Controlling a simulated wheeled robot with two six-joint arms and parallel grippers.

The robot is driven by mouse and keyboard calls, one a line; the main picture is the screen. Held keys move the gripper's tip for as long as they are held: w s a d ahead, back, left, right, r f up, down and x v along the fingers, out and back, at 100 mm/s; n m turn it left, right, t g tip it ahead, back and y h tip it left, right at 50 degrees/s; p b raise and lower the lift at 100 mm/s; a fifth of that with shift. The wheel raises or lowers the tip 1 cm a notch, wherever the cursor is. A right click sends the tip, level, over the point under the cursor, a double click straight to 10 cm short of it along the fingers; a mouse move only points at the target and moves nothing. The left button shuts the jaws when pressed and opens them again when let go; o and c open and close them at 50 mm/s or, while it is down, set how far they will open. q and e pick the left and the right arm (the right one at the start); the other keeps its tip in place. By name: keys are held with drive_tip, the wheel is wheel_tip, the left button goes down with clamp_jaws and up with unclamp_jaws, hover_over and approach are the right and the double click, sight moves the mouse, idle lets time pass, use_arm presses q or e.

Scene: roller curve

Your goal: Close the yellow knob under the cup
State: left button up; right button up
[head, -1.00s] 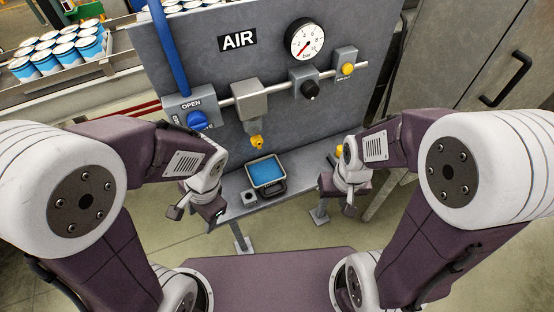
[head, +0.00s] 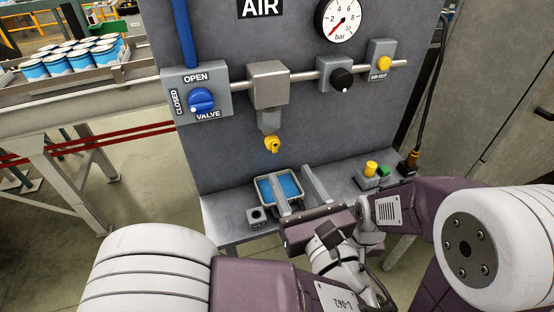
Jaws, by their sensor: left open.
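The yellow knob (head: 271,145) hangs under the grey cup (head: 269,121), below the grey block (head: 268,85) on the panel pipe. My left gripper (head: 288,173) is open and empty, its two fingers apart and pointing at the panel. It is below the knob and does not touch it. Its near finger crosses in front of a shallow container (head: 264,194) with blue contents on the bench. My right arm comes in from the right. Its gripper cannot be made out, and my left wrist is in front of that area.
The panel also carries a blue valve knob (head: 201,99), a black knob (head: 341,80), a yellow air-out knob (head: 384,63) and a gauge (head: 340,20). Yellow (head: 371,168) and green (head: 383,171) pieces stand at the bench's right. Blue cans (head: 66,66) stand at left.

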sight(275, 149)
use_arm(q)
drive_tip(key=x, duration=0.9)
drive_tip(key=shift+b, duration=0.35)
clamp_jaws()
drive_tip(key=shift+f+n+b, duration=0.2)
drive_tip(key=shift+n+b, duration=0.1)
drive_tip(key=shift+b, duration=0.05)
drive_tip(key=shift+n, duration=0.4)
drive_tip(key=shift+r, duration=0.15)
unclamp_jaws()
